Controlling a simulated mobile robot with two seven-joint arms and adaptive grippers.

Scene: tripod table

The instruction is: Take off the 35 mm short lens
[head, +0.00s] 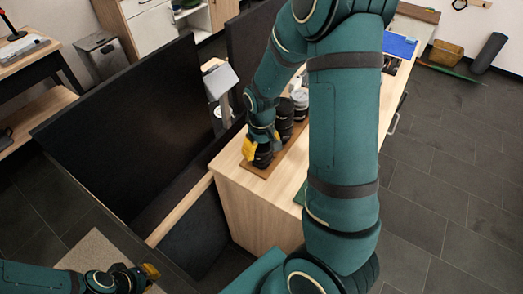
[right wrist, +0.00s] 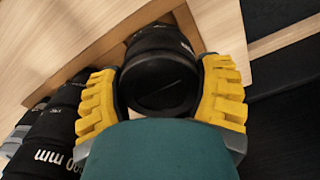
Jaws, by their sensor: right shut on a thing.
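My right gripper (head: 258,152) is at the near end of a row of lenses on a brown wooden board (head: 287,152). In the right wrist view its yellow fingers (right wrist: 163,90) are shut on a black lens (right wrist: 158,72). Part of a printed "mm" shows on the lens, but its number is hidden. The lens is at the board; whether it touches it I cannot tell. Other black lenses (head: 285,118) stand further along the row, and one with "mm" print (right wrist: 58,135) shows beside the gripper. My left gripper (head: 140,276) is low at the left, away from the lenses; its opening is unclear.
The board lies on a light wooden cabinet top (head: 230,162). A dark panel (head: 125,125) stands to the left. A grey plate on a post (head: 220,82) is behind the gripper. A blue sheet (head: 400,45) lies at the far right end.

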